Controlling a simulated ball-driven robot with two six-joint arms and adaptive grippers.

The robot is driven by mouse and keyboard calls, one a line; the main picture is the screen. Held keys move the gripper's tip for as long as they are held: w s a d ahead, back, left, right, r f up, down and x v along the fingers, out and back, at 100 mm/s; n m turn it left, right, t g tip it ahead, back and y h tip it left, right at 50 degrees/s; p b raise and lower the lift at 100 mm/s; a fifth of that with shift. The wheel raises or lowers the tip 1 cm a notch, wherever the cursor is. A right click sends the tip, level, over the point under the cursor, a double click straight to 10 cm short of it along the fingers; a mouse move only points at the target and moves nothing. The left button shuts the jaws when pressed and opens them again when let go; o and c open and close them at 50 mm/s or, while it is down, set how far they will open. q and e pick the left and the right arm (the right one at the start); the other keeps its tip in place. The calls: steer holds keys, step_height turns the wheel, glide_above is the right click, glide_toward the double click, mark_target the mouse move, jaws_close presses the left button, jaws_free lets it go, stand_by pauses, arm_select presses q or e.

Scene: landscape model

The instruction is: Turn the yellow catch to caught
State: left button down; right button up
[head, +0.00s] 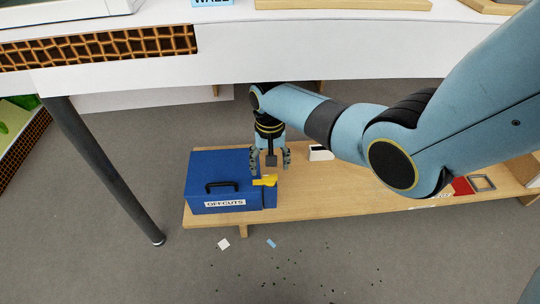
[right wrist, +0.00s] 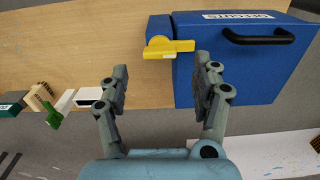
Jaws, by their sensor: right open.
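The yellow catch (head: 265,181) is on the right end of the blue box (head: 205,170), which has a black handle and an OFFCUTS label. It also shows in the right wrist view (right wrist: 168,47), with its lever pointing right across the blue box there. My right gripper (head: 270,165) is over the right end of the box, near the catch. In the right wrist view its fingers (right wrist: 162,80) are spread apart with nothing between them, and the catch lies beyond the fingertips. I cannot tell whether they touch anything. My left gripper is not in view.
The box stands on a low wooden bench (head: 330,205). A white block (head: 320,153) lies to its right, and a red piece (head: 462,186) lies farther right. A white table edge (head: 300,60) runs above the bench. A dark table leg (head: 105,170) stands at left. Scraps lie on the floor.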

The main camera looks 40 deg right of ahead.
steer(key=shift+r, duration=1.2)
steer(key=s+f+n+g, duration=0.1)
steer(key=s+f, duration=0.4)
steer(key=s, duration=0.9)
steer(key=s+f+g, duration=0.2)
steer(key=s+f, duration=0.2)
steer(key=s, duration=1)
steer(key=s+a+r+n+t, duration=0.1)
steer(key=s+r+n, duration=0.2)
steer(key=s, duration=0.6)
steer(key=w+r+n+t+h, duration=0.1)
steer(key=w+r+n+t, duration=0.2)
steer(key=w+r, duration=0.1)
arm_select(q)
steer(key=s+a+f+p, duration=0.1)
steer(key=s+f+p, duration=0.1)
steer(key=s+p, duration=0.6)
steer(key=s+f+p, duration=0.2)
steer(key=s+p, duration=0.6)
steer(key=p, duration=0.1)
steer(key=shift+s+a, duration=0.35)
arm_select(e)
steer(key=s+f, duration=0.2)
steer(key=s, duration=0.6)
steer(key=s+d+f, duration=0.1)
steer(key=s, duration=0.7)
steer(key=shift+s+d+f+g, duration=0.2)
steer(key=shift+s+f+g, duration=0.05)
steer(key=shift+f+g, duration=0.1)
